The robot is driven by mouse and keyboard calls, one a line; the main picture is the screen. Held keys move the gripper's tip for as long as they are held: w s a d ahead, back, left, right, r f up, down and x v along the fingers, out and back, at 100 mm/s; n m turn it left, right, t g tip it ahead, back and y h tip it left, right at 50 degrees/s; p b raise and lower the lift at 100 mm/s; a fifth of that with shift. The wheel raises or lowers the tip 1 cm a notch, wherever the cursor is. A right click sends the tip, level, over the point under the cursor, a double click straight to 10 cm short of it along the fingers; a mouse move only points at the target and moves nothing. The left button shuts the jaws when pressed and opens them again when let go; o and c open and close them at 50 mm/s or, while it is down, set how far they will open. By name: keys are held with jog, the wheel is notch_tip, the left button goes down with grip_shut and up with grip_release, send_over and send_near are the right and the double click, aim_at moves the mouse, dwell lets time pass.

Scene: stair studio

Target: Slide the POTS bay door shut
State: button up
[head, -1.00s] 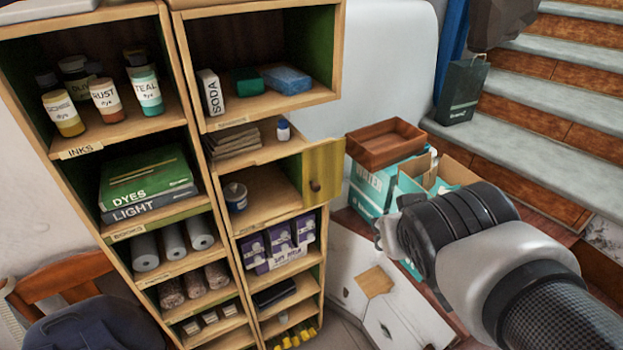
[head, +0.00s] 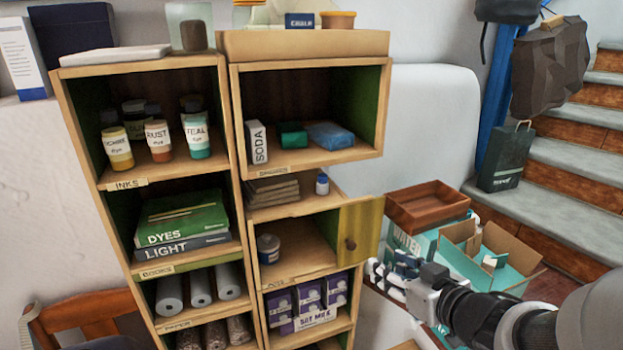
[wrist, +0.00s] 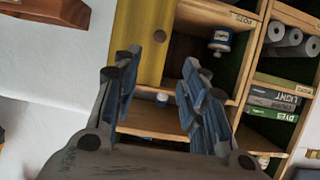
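The POTS bay (head: 305,262) is in the right column of the wooden shelf unit. It stands open, with a blue-and-white pot (head: 268,249) inside. Its yellow door (head: 366,226) sticks out at the bay's right side, with a dark round knob (head: 350,244). In the wrist view, which looks upside down, the door (wrist: 138,45) and its knob (wrist: 160,37) lie beyond the fingers, and the pot (wrist: 221,42) shows to the right. My gripper (head: 380,277) is just right of and below the door. In the wrist view my gripper (wrist: 160,75) is open and empty; contact with the door cannot be told.
A brown tray (head: 428,206) on boxes and an open teal carton (head: 490,258) stand right of the door, close behind my gripper. Dye bottles (head: 158,140), books (head: 180,225) and milk cartons (head: 308,300) fill nearby bays. Stairs (head: 570,160) rise at right.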

aim_at(353, 246)
jog(key=p+x, duration=0.4)
jog(key=x, duration=1.1)
jog(key=shift+w+f, duration=0.15)
jog(key=shift+f, duration=0.05)
grip_shut()
dwell(0.4)
